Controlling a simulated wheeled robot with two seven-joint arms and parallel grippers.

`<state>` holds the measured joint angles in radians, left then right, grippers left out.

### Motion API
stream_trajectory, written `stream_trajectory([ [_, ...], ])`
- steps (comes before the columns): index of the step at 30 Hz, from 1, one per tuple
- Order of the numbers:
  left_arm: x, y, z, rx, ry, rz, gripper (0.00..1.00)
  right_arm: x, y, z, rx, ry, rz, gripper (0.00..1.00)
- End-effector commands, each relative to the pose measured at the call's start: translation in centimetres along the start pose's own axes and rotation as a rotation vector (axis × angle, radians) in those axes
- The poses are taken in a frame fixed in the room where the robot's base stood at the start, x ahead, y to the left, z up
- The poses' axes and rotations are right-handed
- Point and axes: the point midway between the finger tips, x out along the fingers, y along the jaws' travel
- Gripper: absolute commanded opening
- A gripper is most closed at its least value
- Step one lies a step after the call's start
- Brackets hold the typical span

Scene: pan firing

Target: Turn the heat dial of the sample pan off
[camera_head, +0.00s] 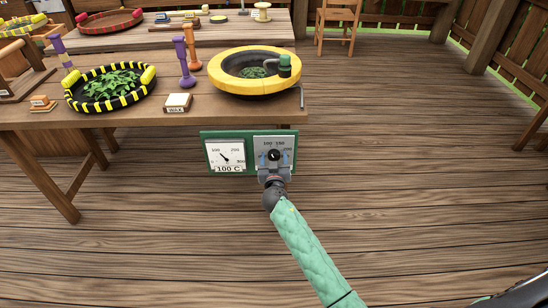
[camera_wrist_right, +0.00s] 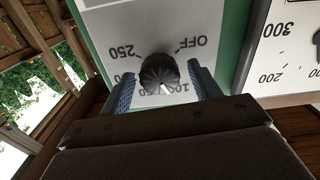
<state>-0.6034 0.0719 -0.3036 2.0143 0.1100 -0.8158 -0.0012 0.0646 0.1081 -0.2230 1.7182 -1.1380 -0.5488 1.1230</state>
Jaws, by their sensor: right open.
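The heat dial is a black round knob (camera_wrist_right: 158,72) on a pale panel with OFF, 100, 150 and 250 marks in the right wrist view. Its white pointer mark faces the 100 and 150 side, away from OFF. In the head view the dial (camera_head: 274,155) sits on a green-backed panel (camera_head: 206,138) at the table's front. My right gripper (camera_head: 274,165) is open, with one blue finger on each side of the knob; I cannot tell whether they touch it. A yellow-rimmed pan (camera_head: 230,82) with leaves stands on the table above. My left gripper is not in view.
A gauge (camera_head: 225,155) labelled 100 C is beside the dial. A black-and-yellow pan of leaves (camera_head: 90,103), a wax block (camera_head: 178,102) and purple stands (camera_head: 185,66) are on the table (camera_head: 130,113). The floor at right is clear.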

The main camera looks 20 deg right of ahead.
Motion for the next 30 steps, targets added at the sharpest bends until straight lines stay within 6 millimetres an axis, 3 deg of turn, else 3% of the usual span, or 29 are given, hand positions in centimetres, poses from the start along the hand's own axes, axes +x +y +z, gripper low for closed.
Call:
stream_trajectory([
  [9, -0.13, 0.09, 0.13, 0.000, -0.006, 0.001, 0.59, 0.24, 0.00, 0.05, 0.000, -0.001, 0.000, 0.62],
  [16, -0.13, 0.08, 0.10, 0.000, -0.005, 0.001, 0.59, 0.22, 0.00, 0.06, 0.000, -0.001, 0.000, 0.17],
  [30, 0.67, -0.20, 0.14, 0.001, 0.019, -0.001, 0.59, 0.21, -0.03, 0.14, -0.105, 0.000, 0.000, 0.18],
])
